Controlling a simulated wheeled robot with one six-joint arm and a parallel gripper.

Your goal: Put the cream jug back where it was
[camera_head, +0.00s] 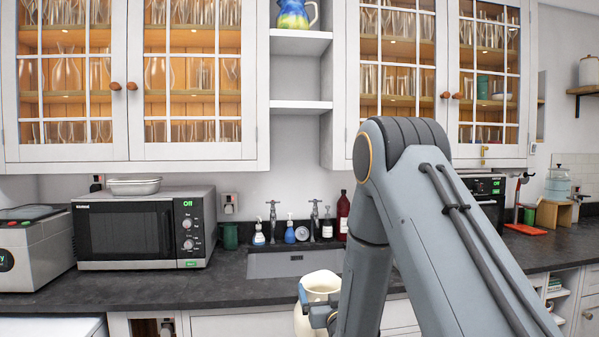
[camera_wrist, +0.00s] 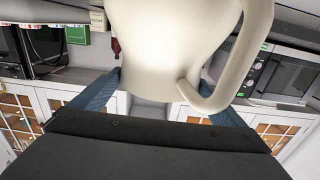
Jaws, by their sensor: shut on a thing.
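The cream jug (camera_head: 318,287) is in front of the sink at the counter's front edge in the head view, partly hidden by my arm. My gripper (camera_head: 312,306) is shut on it. In the wrist view the jug (camera_wrist: 168,45) fills the upper middle, with its handle on the right. The blue fingers of my gripper (camera_wrist: 160,108) lie on either side of its body. The wrist picture looks upside down, with the cabinets at the bottom. The jug's base is hidden in the head view.
A microwave (camera_head: 143,228) with a metal dish on top stands left of the sink (camera_head: 280,265). Soap bottles (camera_head: 289,232) and a dark red bottle (camera_head: 343,214) stand behind the sink. Open shelves (camera_head: 300,107) hang above, with a blue-yellow jug (camera_head: 294,14) on the upper one; the lower shelf is bare. Glazed cabinet doors (camera_head: 128,86) are shut.

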